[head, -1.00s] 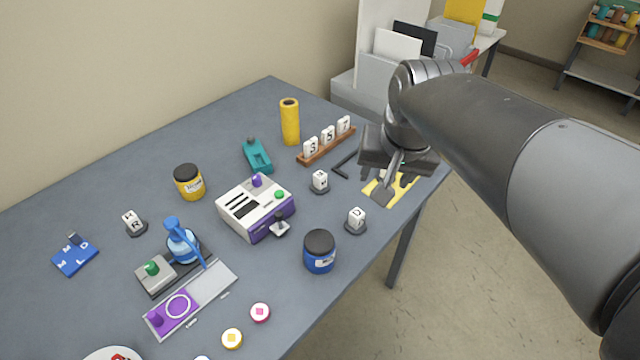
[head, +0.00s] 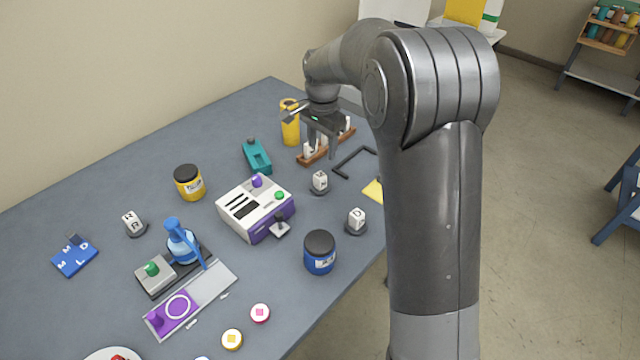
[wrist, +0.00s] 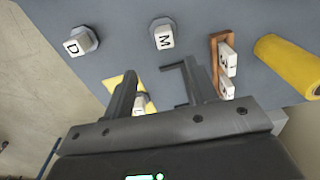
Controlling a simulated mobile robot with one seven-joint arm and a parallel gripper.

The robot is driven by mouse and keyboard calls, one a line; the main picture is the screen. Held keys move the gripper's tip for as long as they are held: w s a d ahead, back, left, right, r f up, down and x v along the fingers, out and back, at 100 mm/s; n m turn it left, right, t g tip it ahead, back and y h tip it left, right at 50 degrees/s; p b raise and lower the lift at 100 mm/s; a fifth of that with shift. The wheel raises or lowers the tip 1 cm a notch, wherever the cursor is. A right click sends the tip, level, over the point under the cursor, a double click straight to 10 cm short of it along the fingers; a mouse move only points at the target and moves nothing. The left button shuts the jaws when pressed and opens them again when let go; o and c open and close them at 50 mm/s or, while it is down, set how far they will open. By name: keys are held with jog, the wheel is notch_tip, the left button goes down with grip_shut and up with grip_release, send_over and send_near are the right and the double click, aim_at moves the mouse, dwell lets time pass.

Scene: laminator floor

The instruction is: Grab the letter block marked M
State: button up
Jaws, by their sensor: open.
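The letter block marked M (wrist: 163,38) is a small white block on a dark base, ahead of my fingertips in the wrist view. In the head view, a block in the matching place (head: 320,181) stands right of the purple-and-white machine, its letter too small to be sure of. My gripper (head: 321,147) is open and empty, above the table by the wooden rack. Its two fingers (wrist: 161,70) show apart in the wrist view. The M block is clear of them.
A D block (head: 356,218) stands nearby. The wooden rack (head: 308,159) holds white tiles beside a yellow cylinder (head: 290,128). A black bracket (head: 343,172), a machine (head: 262,228) and a blue jar (head: 319,254) are close. A partly hidden white block (wrist: 141,103) shows between the fingers.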

aim_at(320, 175)
jog(key=shift+w+a+f, duration=0.2)
jog(key=shift+w+f, duration=0.1)
jog(key=shift+f, duration=0.15)
jog(key=shift+w+a+f, duration=0.15)
jog(key=shift+w+f, duration=0.1)
jog(key=shift+f, duration=0.2)
notch_tip(320, 175, down, 5)
jog(key=shift+f, duration=0.2)
jog(key=shift+s+d+f, duration=0.1)
jog(key=shift+d+f, duration=0.05)
jog(key=shift+f, duration=2.55)
jog(key=shift+c, duration=0.3)
jog(key=shift+r, duration=0.1)
grip_shut()
